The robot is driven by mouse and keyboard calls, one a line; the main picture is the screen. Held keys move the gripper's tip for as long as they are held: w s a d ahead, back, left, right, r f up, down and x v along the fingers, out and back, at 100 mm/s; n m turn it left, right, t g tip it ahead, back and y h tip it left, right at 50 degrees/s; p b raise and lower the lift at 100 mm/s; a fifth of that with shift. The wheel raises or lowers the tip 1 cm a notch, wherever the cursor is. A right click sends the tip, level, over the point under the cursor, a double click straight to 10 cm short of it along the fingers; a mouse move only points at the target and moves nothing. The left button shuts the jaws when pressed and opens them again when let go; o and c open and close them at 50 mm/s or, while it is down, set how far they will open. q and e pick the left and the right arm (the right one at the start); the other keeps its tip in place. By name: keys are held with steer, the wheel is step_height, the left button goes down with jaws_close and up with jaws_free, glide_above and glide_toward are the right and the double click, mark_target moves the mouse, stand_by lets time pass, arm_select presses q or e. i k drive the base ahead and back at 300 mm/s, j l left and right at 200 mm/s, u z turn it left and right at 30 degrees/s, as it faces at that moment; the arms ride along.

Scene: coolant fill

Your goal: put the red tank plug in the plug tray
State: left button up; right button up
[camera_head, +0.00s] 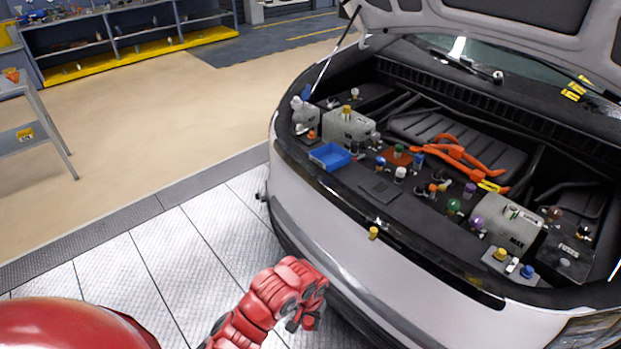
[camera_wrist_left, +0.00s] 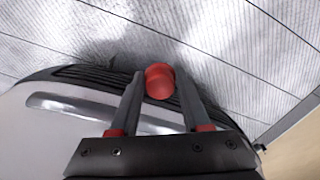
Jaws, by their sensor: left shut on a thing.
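The red tank plug (camera_wrist_left: 159,82) is a round red piece between the fingertips of my left gripper (camera_wrist_left: 163,92) in the left wrist view. The gripper is shut on it. In the head view my left gripper (camera_head: 307,320) is low in front of the car's bumper, apart from the engine bay; the plug cannot be made out there. The small blue tray (camera_head: 330,157) sits at the front left of the engine bay and looks empty. My right gripper is not in view.
A grey tank (camera_head: 348,128) with a yellow cap stands behind the tray. Another grey tank (camera_head: 506,228) marked MAX stands at right. Several coloured caps and orange hoses (camera_head: 462,152) fill the bay between. The raised hood (camera_head: 480,22) hangs above; the floor at left is clear.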

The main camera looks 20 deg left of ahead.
mark_target(330, 161)
steer(key=i+j+z, duration=0.1)
steer(key=j, duration=0.65)
steer(key=i+j, duration=0.15)
steer(key=j, duration=0.55)
steer(key=i+j+z, duration=0.15)
steer(key=j, duration=0.6)
steer(key=j+z, duration=0.1)
steer(key=j, duration=0.65)
steer(key=i, duration=0.05)
